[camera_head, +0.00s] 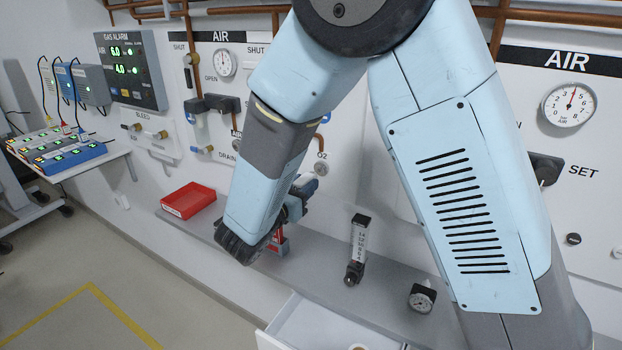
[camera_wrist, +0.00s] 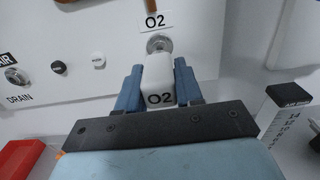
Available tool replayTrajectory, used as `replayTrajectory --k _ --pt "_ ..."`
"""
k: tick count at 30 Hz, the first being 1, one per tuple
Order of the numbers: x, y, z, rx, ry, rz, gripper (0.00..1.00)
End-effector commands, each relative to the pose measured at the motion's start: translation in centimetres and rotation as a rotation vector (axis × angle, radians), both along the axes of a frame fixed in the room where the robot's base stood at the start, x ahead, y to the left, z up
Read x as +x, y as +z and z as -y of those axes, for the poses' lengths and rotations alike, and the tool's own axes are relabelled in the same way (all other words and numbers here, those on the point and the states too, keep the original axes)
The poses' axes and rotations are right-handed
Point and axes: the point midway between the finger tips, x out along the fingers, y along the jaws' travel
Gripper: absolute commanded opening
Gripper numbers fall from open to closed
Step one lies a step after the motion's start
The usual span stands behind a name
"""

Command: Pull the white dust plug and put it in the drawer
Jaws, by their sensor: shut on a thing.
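The white dust plug (camera_wrist: 159,80), marked O2, sits between the two blue fingers of my gripper (camera_wrist: 158,88) in the wrist view. The fingers are shut on its sides. Just beyond the plug is the round metal O2 outlet (camera_wrist: 159,43) on the white panel, under an O2 label. I cannot tell whether the plug is still partly in the outlet or just clear of it. The white drawer (camera_head: 305,328) stands open below the shelf, at the bottom edge.
The grey shelf (camera_head: 325,262) bears a red tray (camera_head: 188,200), a flowmeter (camera_head: 357,245) and a round gauge (camera_head: 422,298). A red-labelled item near my wrist is partly hidden. A side table with several devices stands at left. The floor at lower left is clear.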

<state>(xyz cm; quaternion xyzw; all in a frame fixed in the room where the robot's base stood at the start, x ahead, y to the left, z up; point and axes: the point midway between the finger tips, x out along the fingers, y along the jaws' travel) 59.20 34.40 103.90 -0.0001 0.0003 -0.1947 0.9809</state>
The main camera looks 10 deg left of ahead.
Motion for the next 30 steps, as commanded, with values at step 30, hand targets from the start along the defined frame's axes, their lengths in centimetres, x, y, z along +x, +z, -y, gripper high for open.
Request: replayTrajectory --k 30 --pt "-2.8 0.0 -1.1 0.0 0.0 0.0 0.0"
